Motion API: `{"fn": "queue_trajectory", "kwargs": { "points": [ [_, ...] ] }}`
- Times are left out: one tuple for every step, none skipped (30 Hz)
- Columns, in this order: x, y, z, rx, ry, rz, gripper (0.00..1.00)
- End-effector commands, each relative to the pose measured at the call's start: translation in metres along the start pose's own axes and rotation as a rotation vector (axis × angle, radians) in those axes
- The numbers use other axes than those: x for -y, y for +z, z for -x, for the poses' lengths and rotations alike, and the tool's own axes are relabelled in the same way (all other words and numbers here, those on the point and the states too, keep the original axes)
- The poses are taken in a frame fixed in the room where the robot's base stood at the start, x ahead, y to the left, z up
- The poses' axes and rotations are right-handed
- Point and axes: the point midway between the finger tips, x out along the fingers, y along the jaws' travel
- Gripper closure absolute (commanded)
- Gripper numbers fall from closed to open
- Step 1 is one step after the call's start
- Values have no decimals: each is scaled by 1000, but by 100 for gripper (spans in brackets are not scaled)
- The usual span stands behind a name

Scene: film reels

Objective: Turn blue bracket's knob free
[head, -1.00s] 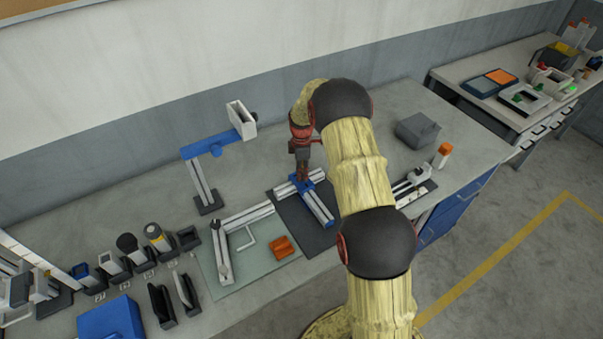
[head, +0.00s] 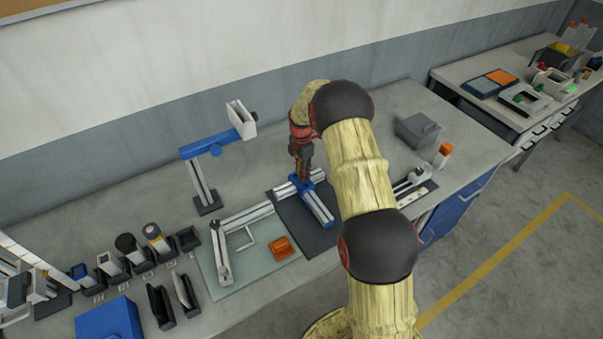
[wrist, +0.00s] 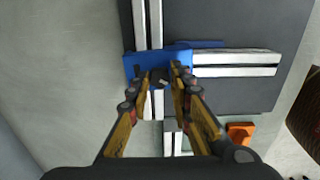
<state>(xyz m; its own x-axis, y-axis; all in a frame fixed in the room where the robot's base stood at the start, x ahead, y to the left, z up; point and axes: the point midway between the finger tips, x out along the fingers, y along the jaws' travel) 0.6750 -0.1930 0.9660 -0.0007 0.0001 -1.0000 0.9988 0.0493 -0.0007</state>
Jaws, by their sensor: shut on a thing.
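The blue bracket (wrist: 130,66) joins white rails (wrist: 235,60) on a dark mat (wrist: 225,20) in the wrist view. It also shows in the head view (head: 308,176), below my arm. My gripper (wrist: 162,76) points down over the bracket, its fingertips close together at the bracket's middle. It is shut on the knob, which is mostly hidden between the fingertips. In the head view my gripper (head: 304,175) reaches down onto the bracket.
A blue-topped stand (head: 205,149) with a white block rises behind to the left. A pale green mat (head: 215,270) holds a white rail, a hex key and an orange block (head: 281,247). A grey box (head: 417,130) stands right of my arm.

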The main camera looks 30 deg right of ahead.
Motion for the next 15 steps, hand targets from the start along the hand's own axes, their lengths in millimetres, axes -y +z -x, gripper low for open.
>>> {"fn": "queue_trajectory", "kwargs": {
  "points": [
    [0,0,1,1,1,21,100],
    [0,0,1,1,1,34,100],
    [-1,0,1,1,1,53,100],
    [-1,0,1,1,1,66,100],
    [-1,0,1,1,1,80,100],
    [-1,0,1,1,1,97,100],
    [-1,0,1,1,1,111,100],
    [-1,0,1,1,2,125,100],
    [-1,0,1,1,2,143,100],
    [-1,0,1,1,2,156,100],
    [-1,0,1,1,2,169,100],
    [-1,0,1,1,2,187,100],
    [-1,0,1,1,2,200,100],
    [-1,0,1,1,2,214,100],
    [-1,0,1,1,2,231,100]
  ]
}}
